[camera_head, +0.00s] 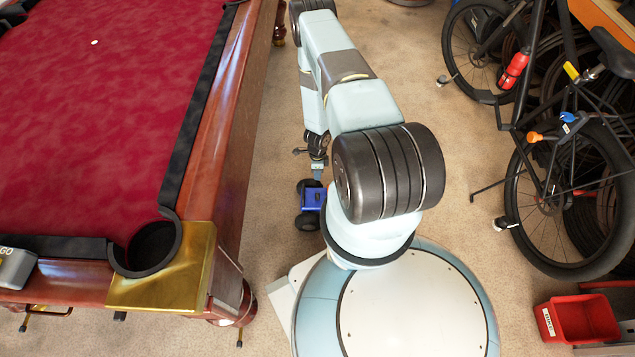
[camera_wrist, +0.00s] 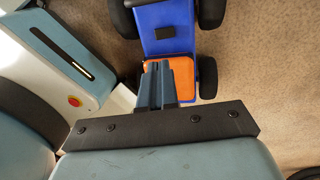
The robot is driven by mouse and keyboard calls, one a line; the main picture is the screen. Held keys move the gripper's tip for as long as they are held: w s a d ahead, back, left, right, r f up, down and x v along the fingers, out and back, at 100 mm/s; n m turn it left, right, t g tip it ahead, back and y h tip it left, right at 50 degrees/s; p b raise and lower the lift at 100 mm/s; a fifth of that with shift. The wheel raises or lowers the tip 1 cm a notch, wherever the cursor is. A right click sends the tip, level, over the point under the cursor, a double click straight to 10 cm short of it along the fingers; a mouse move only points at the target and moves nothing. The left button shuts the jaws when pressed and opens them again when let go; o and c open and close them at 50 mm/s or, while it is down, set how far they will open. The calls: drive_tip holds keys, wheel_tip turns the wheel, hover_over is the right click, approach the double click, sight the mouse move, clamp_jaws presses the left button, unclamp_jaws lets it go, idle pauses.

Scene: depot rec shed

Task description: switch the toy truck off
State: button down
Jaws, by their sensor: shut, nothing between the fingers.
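The toy truck (camera_head: 313,196) stands on the carpet between the pool table and my base, its blue body and dark wheels partly hidden by my arm. In the wrist view the truck (camera_wrist: 178,18) shows a blue body, an orange section (camera_wrist: 187,66) and black wheels. A small black rectangular patch (camera_wrist: 165,33) lies on the blue part; I cannot tell whether it is the switch or which way it is set. My gripper (camera_wrist: 160,66) is shut and empty, its tips overlapping the orange section in view. In the head view my gripper (camera_head: 318,174) is at the truck's far end; contact is unclear.
A red pool table (camera_head: 75,110) stands on the left, its wooden corner close to the truck. Bicycles (camera_head: 550,170) stand on the right, with a red bin (camera_head: 578,318) below them. Open carpet (camera_head: 445,150) lies between my arm and the bicycles.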

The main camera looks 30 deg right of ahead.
sight(317, 198)
drive_tip(key=f, duration=0.4)
drive_tip(key=s+f, duration=0.1)
drive_tip(key=f, duration=0.3)
drive_tip(key=s+a+f, duration=0.1)
drive_tip(key=f, duration=0.3)
drive_tip(key=shift+f, duration=0.4)
drive_tip(key=shift+a, duration=0.1)
